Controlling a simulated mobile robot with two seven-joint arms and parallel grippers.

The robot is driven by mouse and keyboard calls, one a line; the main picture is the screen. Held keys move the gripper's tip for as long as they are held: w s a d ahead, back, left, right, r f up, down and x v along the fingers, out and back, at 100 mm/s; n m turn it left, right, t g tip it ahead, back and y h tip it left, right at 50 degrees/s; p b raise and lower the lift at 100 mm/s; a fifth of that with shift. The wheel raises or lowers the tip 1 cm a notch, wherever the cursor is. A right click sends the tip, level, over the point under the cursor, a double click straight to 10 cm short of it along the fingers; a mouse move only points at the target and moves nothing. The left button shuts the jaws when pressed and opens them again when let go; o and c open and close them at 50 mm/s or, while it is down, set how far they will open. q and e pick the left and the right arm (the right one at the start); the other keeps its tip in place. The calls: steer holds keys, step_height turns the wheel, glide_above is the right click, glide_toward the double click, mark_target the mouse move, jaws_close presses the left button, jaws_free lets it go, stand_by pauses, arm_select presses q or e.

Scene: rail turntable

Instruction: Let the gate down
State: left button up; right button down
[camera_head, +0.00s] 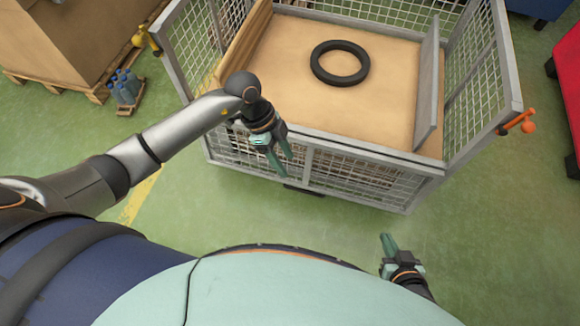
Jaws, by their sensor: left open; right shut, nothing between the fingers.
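A grey wire-mesh cage (515,85) stands in front of me with tall side walls and a lower mesh front panel (350,170). I cannot tell for sure whether this front panel is the gate. A yellow knobbed piece (146,41) is at the cage's left corner and an orange knobbed piece (518,122) at its right corner. My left gripper (284,161) is open, its fingers pointing down over the left part of the front panel; contact cannot be told. My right gripper (388,243) is shut and empty, low in front of the cage, apart from it.
A black ring (340,62) lies on the cage's tan floor (290,90), beside an upright grey board (428,85). A large carton (70,35) on a pallet and blue bottles (123,86) stand at left. A red object (567,85) is at right. Green floor is clear before the cage.

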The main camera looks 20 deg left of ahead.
arm_select(q)
steer(key=shift+x, duration=2.2)
jaws_close()
jaws_free()
steer(key=shift+r, duration=0.1)
steer(key=v, duration=1.2)
steer(key=shift+a+r, duration=0.1)
steer(key=shift+r, duration=0.05)
